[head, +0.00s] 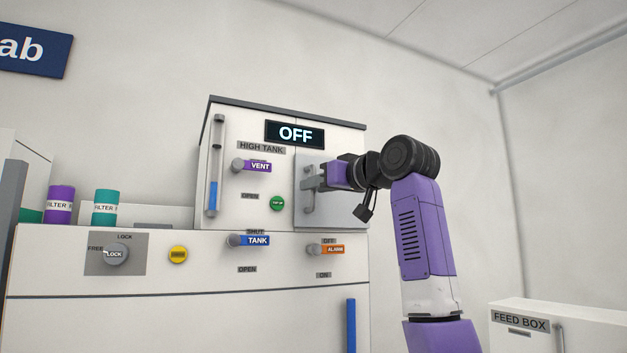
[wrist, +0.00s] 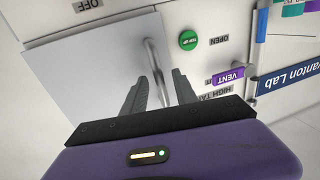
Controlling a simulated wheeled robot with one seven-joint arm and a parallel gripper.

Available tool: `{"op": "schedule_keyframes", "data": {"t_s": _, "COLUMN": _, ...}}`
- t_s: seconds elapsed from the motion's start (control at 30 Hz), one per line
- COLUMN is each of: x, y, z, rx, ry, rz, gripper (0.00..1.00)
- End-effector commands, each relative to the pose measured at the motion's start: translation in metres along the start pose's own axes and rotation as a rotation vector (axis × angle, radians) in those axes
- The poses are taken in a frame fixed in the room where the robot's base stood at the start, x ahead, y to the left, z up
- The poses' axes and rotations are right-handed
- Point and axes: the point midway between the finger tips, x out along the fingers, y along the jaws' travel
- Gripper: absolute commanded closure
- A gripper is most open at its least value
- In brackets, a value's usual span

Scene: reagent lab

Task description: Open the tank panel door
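The tank panel door is a plain grey square panel (head: 343,212) on the right of the white HIGH TANK cabinet (head: 228,140). It looks shut in the head view, and it also shows in the wrist view (wrist: 90,62). A grey upright bar handle (head: 308,197) is on its left side. My gripper (head: 322,178) is in front of the door at the handle. In the wrist view, the two dark fingers (wrist: 160,76) stand apart, with the handle (wrist: 151,55) between their tips. Gaps seem to show on both sides, and I cannot tell whether either finger touches it.
A VENT lever (head: 252,166) and a green button (head: 277,203) sit left of the door. TANK (head: 255,240) and ALARM (head: 333,249) levers are below. A FEED BOX (head: 522,322) stands at the lower right. The space right of the cabinet is otherwise clear.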

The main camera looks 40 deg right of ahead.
Motion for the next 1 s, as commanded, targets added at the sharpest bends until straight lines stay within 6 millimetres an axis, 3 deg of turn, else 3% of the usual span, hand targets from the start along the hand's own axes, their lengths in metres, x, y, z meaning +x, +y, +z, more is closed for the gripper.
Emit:
{"op": "schedule_keyframes", "data": {"t_s": 0.2, "x": 0.016, "y": 0.0, "z": 0.0, "rx": 0.0, "ry": -0.001, "rz": 0.0, "gripper": 0.66}}
{"op": "schedule_keyframes", "data": {"t_s": 0.47, "x": 0.017, "y": 0.0, "z": 0.001, "rx": -0.001, "ry": 0.0, "rz": 0.001, "gripper": 0.66}}
{"op": "schedule_keyframes", "data": {"t_s": 0.63, "x": 0.017, "y": 0.0, "z": 0.001, "rx": -0.001, "ry": 0.001, "rz": 0.001, "gripper": 0.99}}
{"op": "schedule_keyframes", "data": {"t_s": 1.0, "x": 0.016, "y": 0.0, "z": 0.0, "rx": -0.001, "ry": 0.001, "rz": 0.001, "gripper": 1.0}}
